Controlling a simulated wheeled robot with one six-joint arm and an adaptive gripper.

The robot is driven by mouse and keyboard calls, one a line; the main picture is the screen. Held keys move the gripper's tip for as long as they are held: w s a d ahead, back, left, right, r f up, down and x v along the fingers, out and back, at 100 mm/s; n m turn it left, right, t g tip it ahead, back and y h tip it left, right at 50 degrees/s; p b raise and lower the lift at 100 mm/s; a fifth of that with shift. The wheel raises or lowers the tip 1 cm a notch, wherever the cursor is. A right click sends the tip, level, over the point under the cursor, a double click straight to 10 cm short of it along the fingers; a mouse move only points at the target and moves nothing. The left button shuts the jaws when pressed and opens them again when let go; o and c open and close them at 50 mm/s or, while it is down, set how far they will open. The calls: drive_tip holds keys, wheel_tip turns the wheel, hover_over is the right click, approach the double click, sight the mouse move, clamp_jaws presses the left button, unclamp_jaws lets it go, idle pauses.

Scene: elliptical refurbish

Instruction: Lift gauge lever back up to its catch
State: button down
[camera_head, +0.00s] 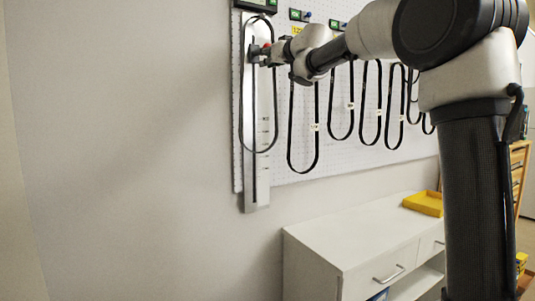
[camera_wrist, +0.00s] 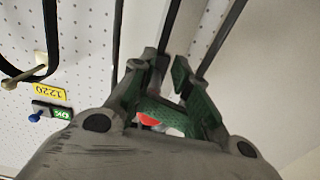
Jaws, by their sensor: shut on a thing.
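The gauge (camera_head: 262,185) is a tall pale plate with a dark vertical slot, mounted on the wall at the left end of the pegboard. A long black belt (camera_head: 241,115) hangs in a loop over it. My gripper (camera_head: 258,55) is at the upper part of the gauge, below the dark display box at its top. In the wrist view my gripper (camera_wrist: 170,75) has its green-padded fingers closed around the lever, whose red part (camera_wrist: 148,120) shows between them. The fingers hide most of the lever. The catch cannot be made out.
Several black belts (camera_head: 317,120) hang on the white pegboard (camera_head: 345,155) to the right. A yellow tag (camera_wrist: 50,92) and a small green OK display (camera_wrist: 60,113) sit beside the gauge. A white cabinet (camera_head: 320,245) with a yellow tray (camera_head: 424,204) stands below. The wall at left is bare.

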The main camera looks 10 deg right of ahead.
wheel_tip(320, 180, up, 4)
drive_tip(key=shift+f, duration=0.2)
drive_tip(key=shift+s+a, duration=0.1)
drive_tip(key=shift+s, duration=0.05)
drive_tip(key=f+v, duration=0.1)
drive_tip(key=v, duration=0.5)
drive_tip(key=shift+s+d+f, duration=0.2)
drive_tip(key=shift+s+f, duration=0.05)
drive_tip(key=shift+s, duration=0.1)
drive_tip(key=shift+s, duration=0.1)
